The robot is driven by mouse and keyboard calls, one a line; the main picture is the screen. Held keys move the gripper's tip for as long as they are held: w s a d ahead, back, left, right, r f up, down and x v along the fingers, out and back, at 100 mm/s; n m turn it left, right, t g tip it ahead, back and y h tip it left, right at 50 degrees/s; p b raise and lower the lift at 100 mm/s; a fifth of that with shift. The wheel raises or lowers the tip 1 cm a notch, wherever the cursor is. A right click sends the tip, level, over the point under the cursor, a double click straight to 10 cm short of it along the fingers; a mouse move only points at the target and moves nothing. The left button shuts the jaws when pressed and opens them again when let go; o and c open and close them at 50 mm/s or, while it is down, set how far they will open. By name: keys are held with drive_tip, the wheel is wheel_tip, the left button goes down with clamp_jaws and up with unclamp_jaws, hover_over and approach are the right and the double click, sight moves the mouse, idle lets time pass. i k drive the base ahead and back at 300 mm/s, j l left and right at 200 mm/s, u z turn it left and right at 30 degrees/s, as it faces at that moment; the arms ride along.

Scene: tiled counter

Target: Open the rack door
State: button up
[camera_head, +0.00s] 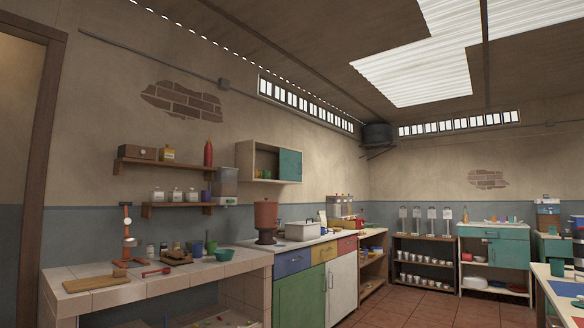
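A wall-mounted rack (257,160) hangs on the left wall above the counter. Its left part is open and shows small items on its floor. A teal door (290,165) covers its right part and looks shut. A standing cabinet (467,231) at the back right also has a teal door (508,252), which looks shut. The frame does not tell which of these is the rack meant. My gripper is not in view, and both doors are several steps away across the room.
A tiled counter (90,272) runs along the left wall, with a cutting board (97,283). Green (300,297) and white (342,285) lower cabinets follow. A brown water filter (266,217) and white pot (303,230) stand below the wall rack. The red tiled floor (410,308) is clear mid-room. A table (556,290) stands at right.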

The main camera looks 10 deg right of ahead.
sight(291, 167)
drive_tip(key=i+l+z, duration=0.2)
drive_tip(key=i+z, duration=0.2)
drive_tip(key=i, duration=0.2)
drive_tip(key=i+z, duration=0.25)
drive_tip(key=i, duration=3.45)
